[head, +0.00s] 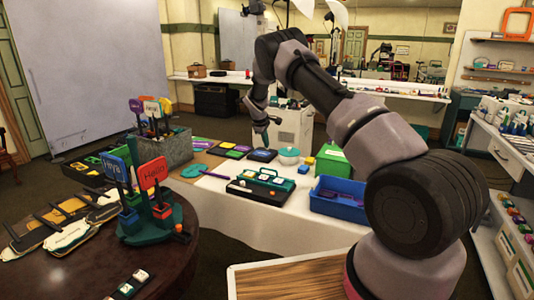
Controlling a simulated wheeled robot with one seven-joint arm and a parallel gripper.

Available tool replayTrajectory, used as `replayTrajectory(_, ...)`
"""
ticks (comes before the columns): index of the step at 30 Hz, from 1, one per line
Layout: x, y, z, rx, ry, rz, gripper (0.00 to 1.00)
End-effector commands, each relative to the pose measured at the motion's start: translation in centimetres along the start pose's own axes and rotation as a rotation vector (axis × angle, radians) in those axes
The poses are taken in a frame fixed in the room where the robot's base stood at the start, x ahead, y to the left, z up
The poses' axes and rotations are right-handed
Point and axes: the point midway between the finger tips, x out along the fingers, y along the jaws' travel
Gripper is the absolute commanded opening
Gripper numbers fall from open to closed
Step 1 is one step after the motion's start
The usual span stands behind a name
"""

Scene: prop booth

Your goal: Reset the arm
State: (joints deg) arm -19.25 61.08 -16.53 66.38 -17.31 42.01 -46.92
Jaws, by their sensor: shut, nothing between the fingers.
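My arm arches in from the right of the head view and bends down over the white-covered table (262,233). My gripper (266,143) hangs above the far part of that table, pointing down, shut and empty. Its fingertips are small and dark here. A teal round lidded thing (289,156) stands just right of it, and flat dark-framed coloured panels (237,151) lie below and to its left. I cannot tell the exact gap between the fingertips and the panels.
A blue bin (338,205), a green box (334,160) and a dark tray with a handle (262,188) stand on the white table. A round dark table (140,262) with signs on a teal stand (150,222) is at front left. Shelves (505,150) line the right.

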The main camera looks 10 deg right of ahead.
Motion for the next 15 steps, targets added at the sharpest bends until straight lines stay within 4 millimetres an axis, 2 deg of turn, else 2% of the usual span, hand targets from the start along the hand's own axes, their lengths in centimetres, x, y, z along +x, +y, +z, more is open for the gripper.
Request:
replayTrajectory(5, -1.7, 0.5, 0.1, 0.007, 0.003, 0.000, 0.00)
replayTrajectory(8, -4.0, 1.4, 0.8, 0.055, 0.014, -0.006, 0.00)
replayTrajectory(11, -8.1, 2.7, 2.3, 0.151, 0.038, -0.022, 0.00)
replayTrajectory(15, -15.5, 4.0, 5.6, 0.326, 0.082, -0.057, 0.00)
